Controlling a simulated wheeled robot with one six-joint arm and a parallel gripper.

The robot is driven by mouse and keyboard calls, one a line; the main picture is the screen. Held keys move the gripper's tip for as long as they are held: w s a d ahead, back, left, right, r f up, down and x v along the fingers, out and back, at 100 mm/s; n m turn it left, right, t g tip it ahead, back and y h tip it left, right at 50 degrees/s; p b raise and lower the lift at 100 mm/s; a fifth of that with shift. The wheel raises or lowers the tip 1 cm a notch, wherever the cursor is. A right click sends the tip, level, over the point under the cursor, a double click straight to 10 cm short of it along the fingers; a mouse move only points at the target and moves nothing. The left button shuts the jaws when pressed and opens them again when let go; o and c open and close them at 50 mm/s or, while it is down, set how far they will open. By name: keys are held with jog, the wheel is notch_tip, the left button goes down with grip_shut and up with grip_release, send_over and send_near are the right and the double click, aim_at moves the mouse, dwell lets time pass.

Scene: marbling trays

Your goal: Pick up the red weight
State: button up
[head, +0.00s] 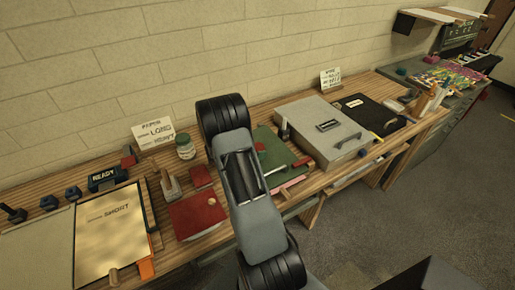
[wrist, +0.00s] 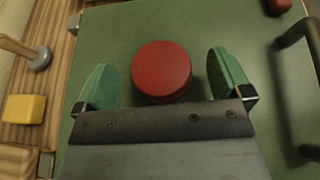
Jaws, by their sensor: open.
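The red weight (wrist: 161,70) is a round red disc in the wrist view, resting on a flat green surface (wrist: 125,25). My gripper (wrist: 163,75) is open, with one green finger on each side of the weight. A gap shows between the weight and each finger. The weight's near edge is close to the dark front plate of my gripper. In the head view my own arm crosses the bench and hides the gripper's fingers. There, a small red thing (head: 260,147) shows on the green case; I cannot tell whether it is this weight.
In the wrist view, a dark handle (wrist: 285,90) stands to the right, another red piece (wrist: 278,5) at the top right, and a yellow block (wrist: 24,109) at the left. In the head view, a grey case (head: 305,120) and a red folder (head: 195,216) flank my arm.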

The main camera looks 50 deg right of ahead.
jog(key=shift+x, duration=0.9)
jog(key=c, duration=1.3)
